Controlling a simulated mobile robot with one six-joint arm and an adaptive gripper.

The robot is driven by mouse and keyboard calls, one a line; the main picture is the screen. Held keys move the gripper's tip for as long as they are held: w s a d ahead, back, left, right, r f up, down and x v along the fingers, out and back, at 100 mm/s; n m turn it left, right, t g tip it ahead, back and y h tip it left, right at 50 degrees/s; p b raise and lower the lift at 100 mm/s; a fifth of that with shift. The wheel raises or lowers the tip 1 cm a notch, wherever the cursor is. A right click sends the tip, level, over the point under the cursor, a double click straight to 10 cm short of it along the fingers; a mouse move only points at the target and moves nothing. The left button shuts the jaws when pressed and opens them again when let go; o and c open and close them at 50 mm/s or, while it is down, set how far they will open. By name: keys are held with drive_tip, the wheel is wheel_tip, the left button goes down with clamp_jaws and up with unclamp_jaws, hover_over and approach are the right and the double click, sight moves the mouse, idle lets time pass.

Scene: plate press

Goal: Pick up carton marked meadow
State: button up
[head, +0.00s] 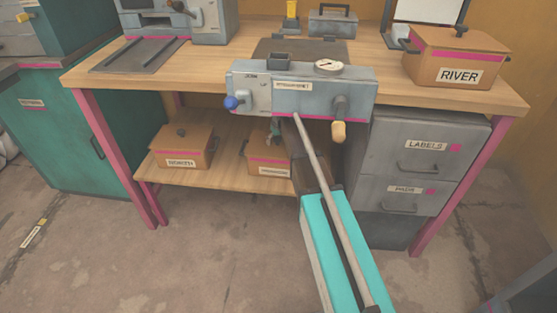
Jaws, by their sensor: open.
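Two brown cartons with pink bands, dark lid knobs and pale labels stand on the lower shelf. The left carton (181,150) is in clear view. The right carton (268,158) is partly hidden on its right by my arm. My gripper (274,131) is under the tabletop, just above or at the lid of the right carton. It is open; its fingers are small in the picture, and I cannot tell whether they touch the knob.
A carton marked RIVER (460,58) stands on the tabletop (440,92) at right. A grey press unit (300,90) overhangs the front edge. Grey drawers (425,150) stand right of the shelf (225,172). A pink leg (118,160) bounds the left.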

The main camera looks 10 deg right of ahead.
idle(0.3)
clamp_jaws()
idle(0.3)
